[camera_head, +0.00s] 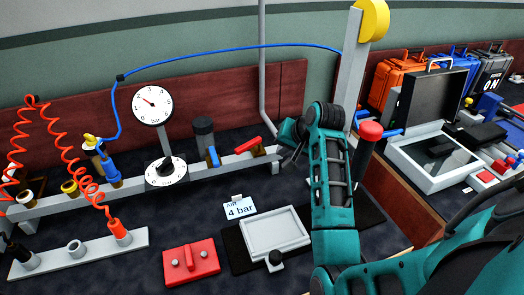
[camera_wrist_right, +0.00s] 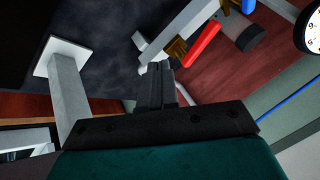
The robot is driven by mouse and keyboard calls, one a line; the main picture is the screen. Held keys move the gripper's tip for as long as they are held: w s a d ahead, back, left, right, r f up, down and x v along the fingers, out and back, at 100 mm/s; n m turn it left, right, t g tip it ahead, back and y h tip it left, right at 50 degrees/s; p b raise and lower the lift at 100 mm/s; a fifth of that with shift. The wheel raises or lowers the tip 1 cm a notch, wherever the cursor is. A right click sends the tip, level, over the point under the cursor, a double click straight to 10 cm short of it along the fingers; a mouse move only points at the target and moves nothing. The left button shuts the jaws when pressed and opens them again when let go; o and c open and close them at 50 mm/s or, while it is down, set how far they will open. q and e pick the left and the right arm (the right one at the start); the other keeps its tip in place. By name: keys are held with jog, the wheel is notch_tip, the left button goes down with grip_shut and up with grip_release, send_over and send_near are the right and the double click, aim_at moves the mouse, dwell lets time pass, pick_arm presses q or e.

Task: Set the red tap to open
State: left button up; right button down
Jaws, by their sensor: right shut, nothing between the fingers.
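The red tap (camera_head: 248,145) sits near the right end of the grey rail on the bench. Its red handle slants up to the right, roughly along the rail. It also shows in the right wrist view (camera_wrist_right: 203,45), above and right of the fingers, beside a brass fitting (camera_wrist_right: 176,50). My right gripper (camera_head: 285,137) is just right of the tap in the head view. In the right wrist view its dark fingers (camera_wrist_right: 156,78) are shut and empty, with a gap between them and the red handle. My left gripper is not in view.
A blue tap (camera_head: 213,157) stands left of the red one on the rail. A gauge (camera_head: 152,105) and a dial (camera_head: 166,171) stand further left. A grey post (camera_head: 350,75) stands behind my right arm. A "4 bar" card (camera_head: 240,208) lies in front.

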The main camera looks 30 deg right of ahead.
aim_at(249, 145)
jog(key=w+a+f, duration=0.2)
jog(key=w+f, duration=0.2)
jog(key=w, duration=0.2)
jog(key=shift+w+a+f, duration=0.25)
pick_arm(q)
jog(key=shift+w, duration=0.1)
pick_arm(e)
jog(key=shift+w, duration=0.15)
